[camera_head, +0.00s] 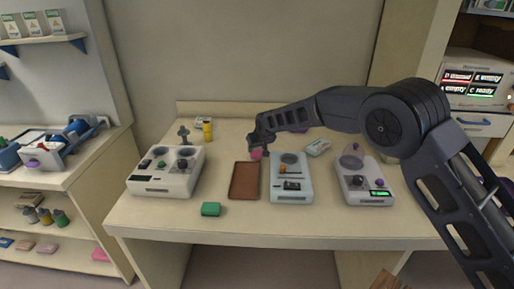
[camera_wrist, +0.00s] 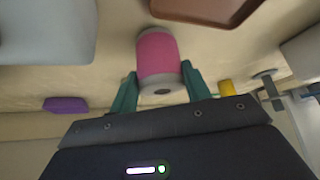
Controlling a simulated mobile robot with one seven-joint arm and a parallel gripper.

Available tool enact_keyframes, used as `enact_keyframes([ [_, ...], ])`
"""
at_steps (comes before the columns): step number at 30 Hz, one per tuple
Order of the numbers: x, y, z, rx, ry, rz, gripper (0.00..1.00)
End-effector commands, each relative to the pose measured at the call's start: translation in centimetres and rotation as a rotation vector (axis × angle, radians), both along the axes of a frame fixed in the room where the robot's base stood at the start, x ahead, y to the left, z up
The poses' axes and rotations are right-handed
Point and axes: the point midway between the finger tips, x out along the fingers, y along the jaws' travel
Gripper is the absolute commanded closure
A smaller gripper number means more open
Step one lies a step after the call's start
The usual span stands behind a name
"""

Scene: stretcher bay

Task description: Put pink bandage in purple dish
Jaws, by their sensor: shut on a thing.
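The pink bandage (camera_wrist: 158,55) is a roll with pale ends, between the two green fingers of my gripper (camera_wrist: 160,88) in the wrist view. My gripper is shut on it. In the head view my gripper (camera_head: 257,143) is over the back middle of the table, with the pink bandage (camera_head: 256,155) showing just below it. I cannot tell whether the roll touches the table. A small purple thing, likely the purple dish (camera_wrist: 66,104), lies to the left in the wrist view. In the head view it is mostly hidden behind my arm (camera_head: 301,129).
A brown tray (camera_head: 244,181) lies in front of my gripper, between a white device (camera_head: 167,171) and a pale blue one (camera_head: 291,190). Another device (camera_head: 364,182) stands right. A green block (camera_head: 211,209) is near the front edge. A yellow bottle (camera_head: 207,131) stands at the back.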

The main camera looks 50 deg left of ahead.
Motion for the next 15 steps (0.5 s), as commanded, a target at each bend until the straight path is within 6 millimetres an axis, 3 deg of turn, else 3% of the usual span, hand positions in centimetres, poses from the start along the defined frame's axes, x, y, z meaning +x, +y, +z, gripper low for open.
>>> enact_keyframes([
  [3, 0.02, -0.01, -0.29, -0.001, 0.000, 0.000, 0.75],
  [4, 0.02, -0.01, -0.27, 0.000, 0.000, 0.000, 0.48],
  [7, 0.01, -0.01, -0.25, 0.000, 0.000, 0.000, 0.31],
  [15, 0.00, 0.00, -0.19, 0.000, 0.000, 0.000, 0.31],
])
